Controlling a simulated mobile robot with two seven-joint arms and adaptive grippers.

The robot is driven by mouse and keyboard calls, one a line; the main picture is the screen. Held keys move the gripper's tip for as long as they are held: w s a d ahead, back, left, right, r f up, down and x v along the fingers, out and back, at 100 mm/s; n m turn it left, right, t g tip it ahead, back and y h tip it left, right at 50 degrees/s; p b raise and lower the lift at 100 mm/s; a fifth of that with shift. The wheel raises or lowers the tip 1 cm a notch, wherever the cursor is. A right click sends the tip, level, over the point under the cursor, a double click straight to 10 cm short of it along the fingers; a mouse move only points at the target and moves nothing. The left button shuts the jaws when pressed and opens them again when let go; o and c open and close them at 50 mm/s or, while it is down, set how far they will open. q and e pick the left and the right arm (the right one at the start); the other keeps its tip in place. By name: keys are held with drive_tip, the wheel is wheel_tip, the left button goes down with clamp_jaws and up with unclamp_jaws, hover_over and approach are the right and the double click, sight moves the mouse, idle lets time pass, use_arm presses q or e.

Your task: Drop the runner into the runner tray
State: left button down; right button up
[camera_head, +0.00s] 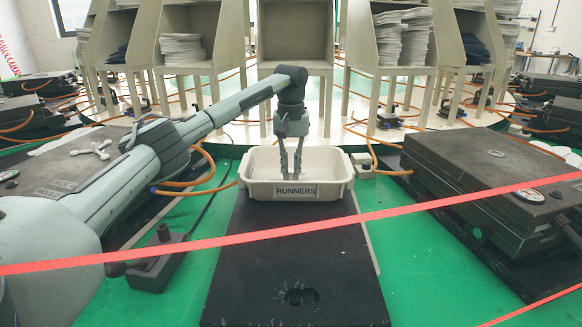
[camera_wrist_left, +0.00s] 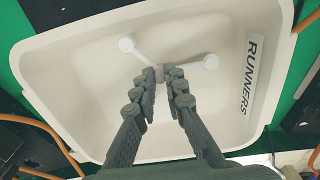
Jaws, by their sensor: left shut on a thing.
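The runner (camera_wrist_left: 146,54) is a thin white piece with two arms ending in round knobs. In the left wrist view its middle is pinched between the fingertips of my left gripper (camera_wrist_left: 163,80). The runner tray (camera_head: 335,190) is a white bin with a RUNNERS label; its inside fills much of the left wrist view (camera_wrist_left: 70,80). In the head view my left gripper (camera_head: 290,172) points straight down, its fingers over the tray opening and reaching inside its outline. The runner cannot be made out in the head view. My right gripper is not in view.
The tray stands at the far end of a black board (camera_head: 290,260) on a green surface. A dark machine (camera_head: 490,165) stands at right. Beige racks (camera_head: 295,60) with stacked sheets stand behind. A red band (camera_head: 300,229) crosses the foreground.

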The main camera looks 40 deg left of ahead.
sight(291, 174)
use_arm(q)
drive_tip(key=c, duration=1.6)
unclamp_jaws()
wheel_tip(291, 174, up, 13)
drive_tip(key=shift+r, duration=0.1)
